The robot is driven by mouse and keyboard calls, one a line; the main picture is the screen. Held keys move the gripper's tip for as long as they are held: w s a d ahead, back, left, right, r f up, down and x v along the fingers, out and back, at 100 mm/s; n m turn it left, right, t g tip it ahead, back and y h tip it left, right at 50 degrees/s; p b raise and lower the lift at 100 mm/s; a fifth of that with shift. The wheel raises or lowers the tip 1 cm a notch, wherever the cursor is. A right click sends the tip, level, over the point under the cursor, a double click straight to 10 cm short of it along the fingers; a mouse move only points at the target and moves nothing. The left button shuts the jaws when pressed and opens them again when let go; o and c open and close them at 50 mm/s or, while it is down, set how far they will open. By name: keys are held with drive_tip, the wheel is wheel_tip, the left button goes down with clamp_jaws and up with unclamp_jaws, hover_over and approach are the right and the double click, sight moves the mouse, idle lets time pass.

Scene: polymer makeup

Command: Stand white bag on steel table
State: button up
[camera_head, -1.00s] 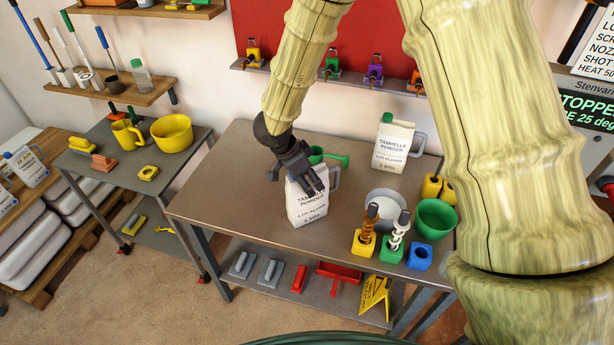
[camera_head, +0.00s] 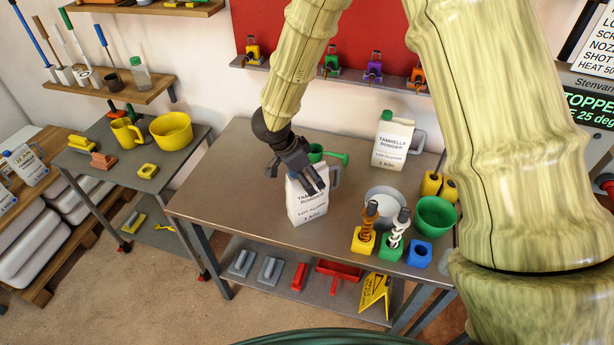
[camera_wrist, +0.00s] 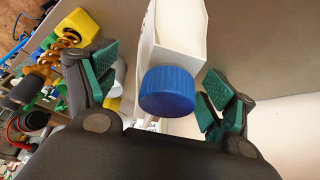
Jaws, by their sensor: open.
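A white bag (camera_head: 307,208) with printed lettering stands upright on the steel table (camera_head: 235,190), near the middle. A second, similar white bag (camera_head: 392,146) with a green cap stands upright at the back right of the table. My gripper (camera_head: 314,186) is at the top of the nearer bag and hides part of it. In the wrist view the bag's blue cap (camera_wrist: 168,90) and white top (camera_wrist: 182,28) lie between my gripper's two green-padded fingers (camera_wrist: 160,92). The fingers are apart, with a gap visible on each side of the cap.
A green funnel (camera_head: 332,155) lies behind the nearer bag. A grey bowl (camera_head: 383,200), a green bowl (camera_head: 435,216) and yellow, green and blue blocks (camera_head: 391,247) crowd the table's right end. The table's left part is clear.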

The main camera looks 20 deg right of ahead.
drive_tip(key=b+v, duration=0.2)
drive_tip(key=v, duration=0.9)
drive_tip(key=shift+s+r, duration=0.1)
drive_tip(key=shift+r, duration=0.15)
